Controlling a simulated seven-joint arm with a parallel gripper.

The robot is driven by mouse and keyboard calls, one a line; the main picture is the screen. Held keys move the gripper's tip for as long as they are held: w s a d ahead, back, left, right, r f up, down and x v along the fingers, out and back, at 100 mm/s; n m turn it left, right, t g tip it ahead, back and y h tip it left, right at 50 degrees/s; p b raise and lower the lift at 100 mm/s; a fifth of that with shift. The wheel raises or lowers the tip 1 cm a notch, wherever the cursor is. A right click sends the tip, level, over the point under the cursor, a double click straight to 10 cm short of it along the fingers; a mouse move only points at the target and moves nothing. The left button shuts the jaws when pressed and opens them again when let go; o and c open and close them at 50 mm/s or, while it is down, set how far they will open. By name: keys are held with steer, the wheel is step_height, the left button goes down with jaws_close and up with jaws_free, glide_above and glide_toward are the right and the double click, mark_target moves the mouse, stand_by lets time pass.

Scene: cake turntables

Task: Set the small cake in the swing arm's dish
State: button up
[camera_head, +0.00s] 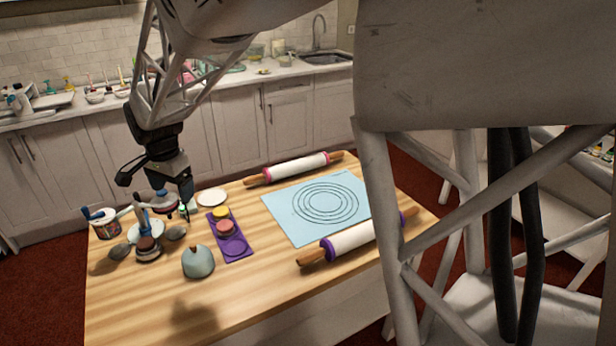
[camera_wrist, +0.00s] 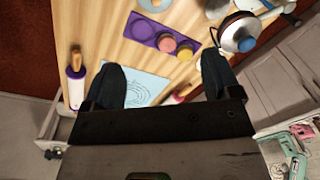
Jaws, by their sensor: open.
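A purple tray (camera_head: 242,256) on the table holds a yellow small cake (camera_head: 220,212) and a reddish small cake (camera_head: 225,227); its front round is empty. The swing-arm stand (camera_head: 143,217) stands left of it, with several small dishes around a post. A brown round item (camera_head: 148,243) sits at its front; I cannot tell if it is a cake. My gripper (camera_head: 187,207) is above the table, between stand and tray. In the wrist view my gripper (camera_wrist: 160,82) has its fingers wide apart with nothing held. The reddish cake (camera_wrist: 167,44) and yellow cake (camera_wrist: 185,52) lie below, beyond the fingertips.
A blue mat (camera_head: 290,215) and two rolling pins (camera_head: 295,168) (camera_head: 350,239) lie to the right. The front of the table is clear.

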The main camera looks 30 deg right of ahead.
steer(key=s+d+r+n+t, duration=0.1)
steer(key=s+d+r+n, duration=0.3)
steer(key=s, duration=0.5)
steer(key=s+d+r+n, duration=0.1)
steer(key=s+d+r, duration=0.1)
steer(key=s+d, duration=0.6)
steer(key=s+d+f+n, duration=0.2)
steer(key=s+n, duration=0.3)
steer(key=s, duration=1.3)
steer(key=shift+t, duration=0.4)
